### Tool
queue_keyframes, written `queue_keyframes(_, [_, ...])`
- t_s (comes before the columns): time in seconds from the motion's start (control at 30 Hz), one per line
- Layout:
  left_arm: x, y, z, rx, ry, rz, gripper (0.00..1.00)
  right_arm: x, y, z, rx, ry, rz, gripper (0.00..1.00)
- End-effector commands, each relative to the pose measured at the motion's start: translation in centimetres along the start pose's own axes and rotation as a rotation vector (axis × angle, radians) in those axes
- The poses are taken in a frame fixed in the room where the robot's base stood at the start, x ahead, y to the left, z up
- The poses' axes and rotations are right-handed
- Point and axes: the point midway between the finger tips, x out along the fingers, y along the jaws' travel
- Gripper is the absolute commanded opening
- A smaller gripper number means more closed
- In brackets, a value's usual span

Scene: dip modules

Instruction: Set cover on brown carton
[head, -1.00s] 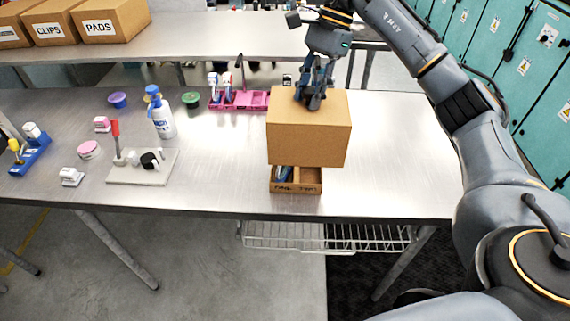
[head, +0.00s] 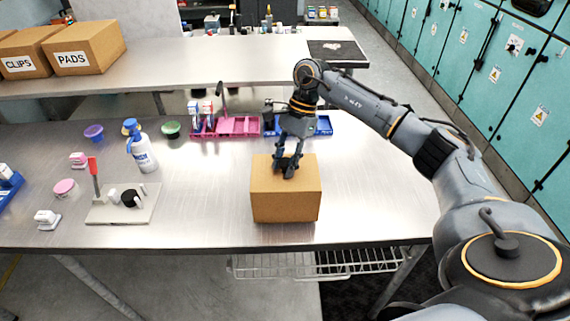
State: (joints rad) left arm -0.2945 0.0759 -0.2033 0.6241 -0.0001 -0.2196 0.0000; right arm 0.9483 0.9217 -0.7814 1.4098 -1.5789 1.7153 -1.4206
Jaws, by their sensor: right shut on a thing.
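The brown cover (head: 285,203), a plain cardboard box shape, sits low near the table's front edge in the head view. The open carton seen below it earlier is now hidden, so the cover appears to be down around it. My right gripper (head: 287,168) is at the top of the cover, with its fingers shut on it. Whether the cover is fully seated cannot be seen. My left gripper is not in view.
A pink tray (head: 238,127) and a blue tray (head: 318,126) stand behind the cover. A white-blue bottle (head: 143,152) and a grey board (head: 122,209) with a red-handled tool are to the left. The table right of the cover is clear.

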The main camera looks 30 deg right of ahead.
Motion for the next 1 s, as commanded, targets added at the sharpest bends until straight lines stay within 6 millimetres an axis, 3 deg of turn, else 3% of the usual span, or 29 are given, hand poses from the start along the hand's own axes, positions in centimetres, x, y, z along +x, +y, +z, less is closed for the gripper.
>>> queue_keyframes(0.13, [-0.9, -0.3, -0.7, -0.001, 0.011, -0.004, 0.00, 1.4, 0.1, -0.6, 0.001, -0.001, 0.001, 0.00])
queue_keyframes(0.6, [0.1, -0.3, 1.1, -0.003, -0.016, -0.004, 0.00, 2.2, 0.0, -0.9, -0.001, 0.000, 0.000, 0.00])
queue_keyframes(0.63, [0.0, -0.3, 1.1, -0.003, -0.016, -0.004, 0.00, 2.1, 0.0, -0.9, -0.001, 0.000, 0.000, 0.35])
queue_keyframes(0.7, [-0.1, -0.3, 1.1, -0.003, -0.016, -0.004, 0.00, 2.1, 0.0, -0.8, 0.000, 0.000, 0.000, 0.49])
queue_keyframes(0.73, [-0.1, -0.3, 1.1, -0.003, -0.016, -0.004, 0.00, 2.1, 0.0, -0.8, 0.000, 0.000, 0.000, 0.54])
queue_keyframes(1.0, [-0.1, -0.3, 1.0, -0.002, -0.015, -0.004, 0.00, 2.0, 0.0, -0.8, 0.000, 0.000, 0.001, 0.54])
